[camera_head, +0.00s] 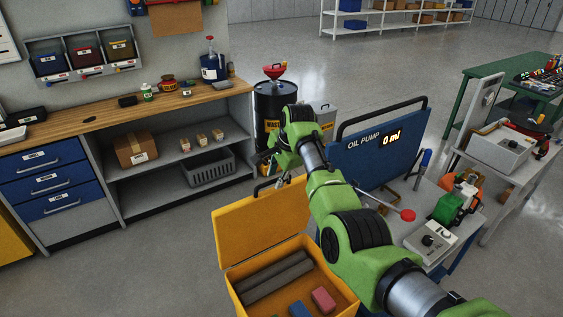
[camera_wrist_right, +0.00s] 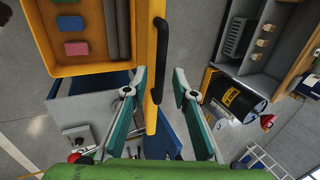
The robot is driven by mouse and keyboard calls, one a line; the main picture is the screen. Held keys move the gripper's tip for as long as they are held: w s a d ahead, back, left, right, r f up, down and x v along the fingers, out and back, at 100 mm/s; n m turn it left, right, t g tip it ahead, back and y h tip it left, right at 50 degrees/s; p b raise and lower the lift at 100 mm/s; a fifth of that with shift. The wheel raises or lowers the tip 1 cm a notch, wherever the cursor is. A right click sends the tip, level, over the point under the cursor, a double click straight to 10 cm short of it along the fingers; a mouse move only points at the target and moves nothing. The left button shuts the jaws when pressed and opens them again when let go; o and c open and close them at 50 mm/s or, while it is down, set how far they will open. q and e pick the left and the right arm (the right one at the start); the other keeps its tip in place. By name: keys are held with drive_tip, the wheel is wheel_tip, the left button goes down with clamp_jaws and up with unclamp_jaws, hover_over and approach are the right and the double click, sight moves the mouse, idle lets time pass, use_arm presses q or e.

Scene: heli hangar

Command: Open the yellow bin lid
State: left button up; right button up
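The yellow bin (camera_head: 337,294) stands on the floor at the bottom middle of the head view, and its inside shows in the wrist view (camera_wrist_right: 47,50). Its yellow lid (camera_head: 237,231) stands raised, roughly upright, at the bin's far side. In the wrist view the lid (camera_wrist_right: 149,35) is nearly edge-on, with a black handle (camera_wrist_right: 159,60) on its outer face. My right gripper (camera_wrist_right: 160,72) is open, its fingers on either side of the lid's edge and handle. In the head view the right gripper (camera_head: 268,172) is above the lid, partly hidden by my arm. My left gripper is not seen.
Dark grey rolls (camera_head: 272,277), a red block (camera_head: 323,300) and a blue block (camera_head: 299,310) lie in the bin. The blue oil pump panel (camera_head: 365,150) and its cart stand close right. A black drum (camera_head: 270,105) is behind. Floor left of the bin is clear.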

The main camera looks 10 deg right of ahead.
drive_tip(key=v, duration=0.9)
drive_tip(key=shift+w+f, duration=0.1)
